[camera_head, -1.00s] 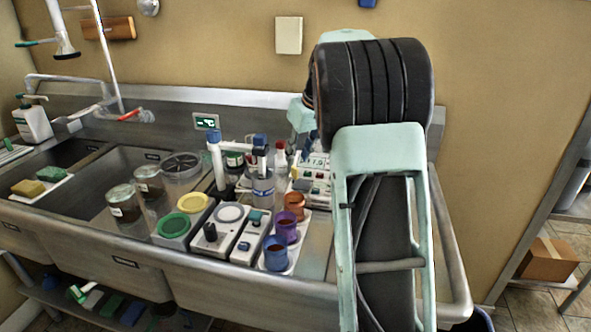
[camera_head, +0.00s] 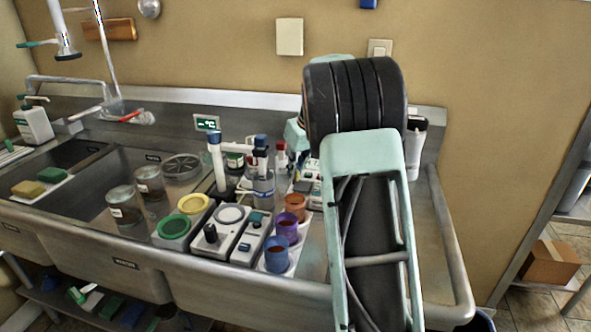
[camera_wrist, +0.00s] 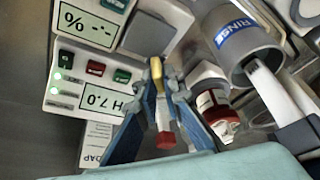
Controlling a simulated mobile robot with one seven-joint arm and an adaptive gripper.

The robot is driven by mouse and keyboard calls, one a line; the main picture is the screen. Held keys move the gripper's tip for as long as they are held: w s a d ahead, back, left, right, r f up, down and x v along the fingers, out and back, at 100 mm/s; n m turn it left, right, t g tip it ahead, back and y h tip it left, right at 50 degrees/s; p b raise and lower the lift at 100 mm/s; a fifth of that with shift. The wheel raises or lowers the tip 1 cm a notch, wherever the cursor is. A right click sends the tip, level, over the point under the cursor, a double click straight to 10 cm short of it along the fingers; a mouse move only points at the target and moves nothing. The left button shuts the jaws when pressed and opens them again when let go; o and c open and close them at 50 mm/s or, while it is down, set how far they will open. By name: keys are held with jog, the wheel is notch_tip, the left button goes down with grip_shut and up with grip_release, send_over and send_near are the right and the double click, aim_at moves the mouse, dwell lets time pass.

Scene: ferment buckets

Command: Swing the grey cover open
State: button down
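A grey square cover (camera_wrist: 150,35) lies on a white instrument (camera_wrist: 85,75) at the top of the wrist view. It looks closed, flat against the housing. In the head view the instrument is mostly hidden behind my arm. The tips appear just below the cover's lower edge in the picture. I cannot tell whether they touch it.
A RINSE cup (camera_wrist: 238,42) and a red-capped bottle (camera_wrist: 212,98) stand close right of the gripper. Orange (camera_head: 295,207), purple (camera_head: 287,228) and blue (camera_head: 277,254) cups stand left of my arm.

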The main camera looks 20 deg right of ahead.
jog(key=shift+r+m, duration=0.1)
jog(key=shift+m, duration=0.3)
jog(key=m+h+p, duration=0.2)
jog(key=m+p, duration=0.1)
jog(key=m, duration=0.1)
jog(key=shift+a+r, duration=0.1)
jog(key=shift+m+g+h+p, duration=0.3)
jog(key=shift+m+h+p, duration=0.45)
jog(key=shift+m, duration=1.15)
jog(key=c, duration=2.1)
grip_release()
jog(key=v, duration=1.1)
jog(key=shift+r, duration=0.4)
